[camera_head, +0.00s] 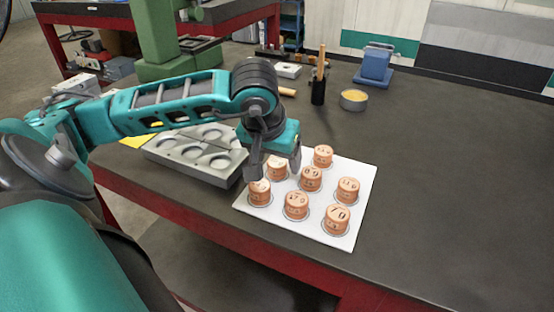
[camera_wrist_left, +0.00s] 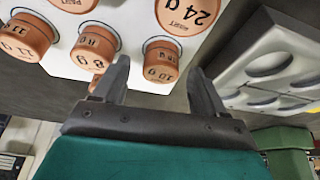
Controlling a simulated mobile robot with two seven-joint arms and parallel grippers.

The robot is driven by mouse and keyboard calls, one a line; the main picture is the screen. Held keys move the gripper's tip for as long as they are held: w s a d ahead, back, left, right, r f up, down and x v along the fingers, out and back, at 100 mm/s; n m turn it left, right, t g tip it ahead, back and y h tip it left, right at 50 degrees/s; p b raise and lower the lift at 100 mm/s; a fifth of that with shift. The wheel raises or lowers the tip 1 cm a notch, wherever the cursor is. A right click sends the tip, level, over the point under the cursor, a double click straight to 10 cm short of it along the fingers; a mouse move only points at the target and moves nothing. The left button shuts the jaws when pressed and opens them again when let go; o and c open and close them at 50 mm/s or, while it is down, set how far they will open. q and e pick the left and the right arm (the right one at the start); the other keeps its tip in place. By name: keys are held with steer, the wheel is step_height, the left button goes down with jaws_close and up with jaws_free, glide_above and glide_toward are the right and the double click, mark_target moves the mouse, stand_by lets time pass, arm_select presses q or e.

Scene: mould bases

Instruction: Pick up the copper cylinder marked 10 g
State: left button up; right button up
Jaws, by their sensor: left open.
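The copper cylinder marked 10 g (camera_wrist_left: 161,62) stands on the white board (camera_wrist_left: 65,65) in the left wrist view. In the head view it seems to be the cylinder (camera_head: 277,172) partly hidden behind my left gripper (camera_head: 276,170); its mark is not legible there. My left gripper is open and empty, pointing down at the board's far left part. In the left wrist view, the fingers (camera_wrist_left: 159,68) lie either side of the 10 g cylinder in the picture; I see no contact. My right gripper is not in view.
Several other copper cylinders crowd the board, including ones marked 24 g (camera_wrist_left: 187,14) and 11 g (camera_wrist_left: 25,40). A grey mould base (camera_head: 190,165) with round hollows lies left of the board. A tin (camera_head: 353,100) and blue vice (camera_head: 375,68) stand behind. The right tabletop is clear.

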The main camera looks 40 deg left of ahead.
arm_select(q)
steer(key=shift+c, duration=0.4)
steer(key=c, duration=1.2)
steer(key=shift+r, duration=0.1)
jaws_close()
